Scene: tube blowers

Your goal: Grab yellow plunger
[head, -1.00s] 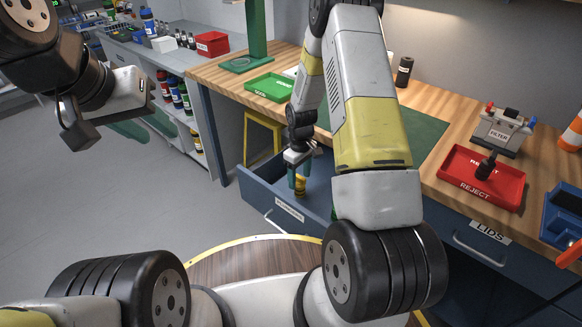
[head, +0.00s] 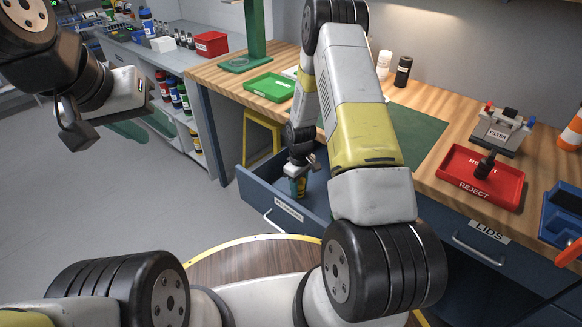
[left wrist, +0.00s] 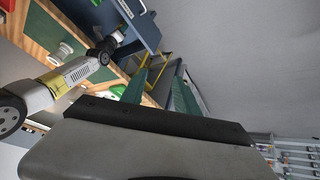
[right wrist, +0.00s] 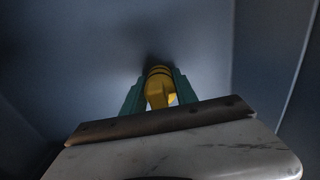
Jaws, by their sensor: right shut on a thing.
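The yellow plunger (right wrist: 158,88) stands between the green fingers of my right gripper (right wrist: 158,92) in the right wrist view. The fingers are shut on it, one on each side. In the head view my right gripper (head: 298,186) reaches down into the open blue drawer (head: 255,194). There the fingers hide most of the plunger, and only a little yellow shows. My left gripper (left wrist: 163,80) is open and empty, its green fingers apart in the left wrist view. It hangs far left of the drawer, over the floor.
The drawer walls surround my right gripper. The wooden bench above holds a green tray (head: 270,87), a red reject tray (head: 510,190), a filter stand (head: 500,132) and a black bottle (head: 403,72). A yellow stool (head: 262,122) stands under the bench.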

